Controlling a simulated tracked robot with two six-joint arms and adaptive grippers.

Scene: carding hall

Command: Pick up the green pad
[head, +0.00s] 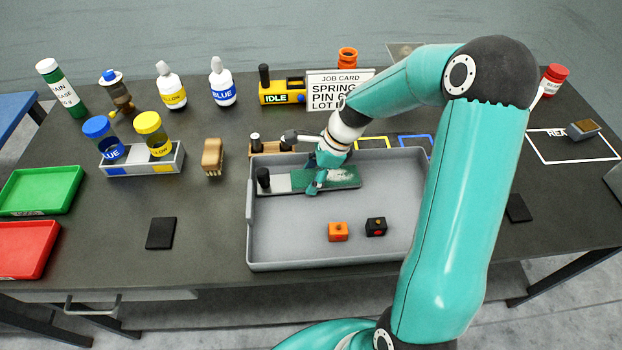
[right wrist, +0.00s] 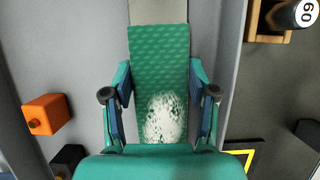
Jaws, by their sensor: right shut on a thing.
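The green pad (head: 342,178) is a long strip with a light grey section and a black knob at its left end. A whitish speckled patch marks its right part. It is over the back of the grey tray (head: 330,262); I cannot tell whether it touches the tray floor. My right gripper (head: 316,182) is shut on the pad near its middle. In the right wrist view the gripper (right wrist: 161,92) has one finger on each long side of the patterned green pad (right wrist: 158,55). My left gripper is not in view.
An orange block (head: 338,232) and a black block (head: 376,227) lie in the tray's front part. A small wooden rack (head: 266,148) stands behind the tray. A brush (head: 212,157) and a jar holder (head: 145,163) stand to the left. The job card (head: 335,88) stands behind.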

